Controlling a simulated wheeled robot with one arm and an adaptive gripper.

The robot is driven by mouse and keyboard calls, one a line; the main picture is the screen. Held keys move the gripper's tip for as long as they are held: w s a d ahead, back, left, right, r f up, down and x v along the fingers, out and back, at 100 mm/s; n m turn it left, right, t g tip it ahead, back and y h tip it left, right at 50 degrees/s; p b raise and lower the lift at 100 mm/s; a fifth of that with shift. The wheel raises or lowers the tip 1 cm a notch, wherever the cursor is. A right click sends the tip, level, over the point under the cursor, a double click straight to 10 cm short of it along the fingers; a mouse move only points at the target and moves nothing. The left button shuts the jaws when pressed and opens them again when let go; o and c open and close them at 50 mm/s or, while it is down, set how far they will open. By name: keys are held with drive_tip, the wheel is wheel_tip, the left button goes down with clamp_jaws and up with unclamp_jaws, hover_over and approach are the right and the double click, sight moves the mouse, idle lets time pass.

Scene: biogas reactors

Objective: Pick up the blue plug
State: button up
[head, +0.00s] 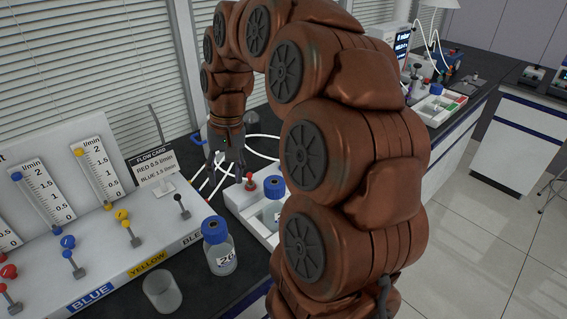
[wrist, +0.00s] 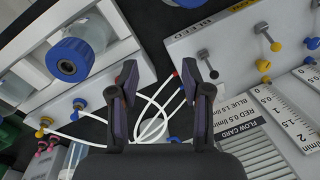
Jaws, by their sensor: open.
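My gripper (head: 227,168) hangs with its fingers pointing down above the black bench, behind the white tray and beside the flow panel. In the wrist view its two dark fingers (wrist: 159,76) are spread apart with nothing held between them. A small blue tip (wrist: 183,88) at the end of a white tube shows between the fingers, close to the right one; it looks like the blue plug. A red tip (wrist: 175,74) lies just beside it. The blue plug cannot be made out in the head view, where my arm and gripper cover part of that area.
The flow panel (head: 127,262) with coloured valves stands left. A white tray (head: 240,205) holds a blue-capped bottle (head: 273,188). Another blue-capped bottle (head: 217,247) and an empty glass (head: 162,291) stand in front. White tubes (wrist: 150,112) curl across the bench. A blue knob (wrist: 79,103) is on the tray.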

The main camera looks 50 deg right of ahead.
drive_tip(key=w+d+f+m+t, duration=0.1)
drive_tip(key=d+m, duration=0.2)
drive_tip(key=d, duration=0.9)
drive_tip(key=w+d+f+m+t, duration=0.15)
drive_tip(key=d+m, duration=0.25)
drive_tip(key=d, duration=0.9)
drive_tip(key=shift+g+h, duration=0.3)
drive_tip(key=shift+g, duration=0.15)
drive_tip(key=shift+w+a+f+p, duration=0.1)
drive_tip(key=shift+w+f+p, duration=0.3)
drive_tip(key=shift+f, duration=0.9)
drive_tip(key=shift+w+a+f+p, duration=0.15)
drive_tip(key=shift+f+p, duration=0.3)
drive_tip(key=shift+f, duration=0.8)
drive_tip(key=shift+w+a+f+p, duration=0.1)
drive_tip(key=shift+w+f+p, duration=0.3)
drive_tip(key=shift+f, duration=0.9)
drive_tip(key=shift+s, duration=0.1)
drive_tip(key=shift+c, duration=0.3)
clamp_jaws()
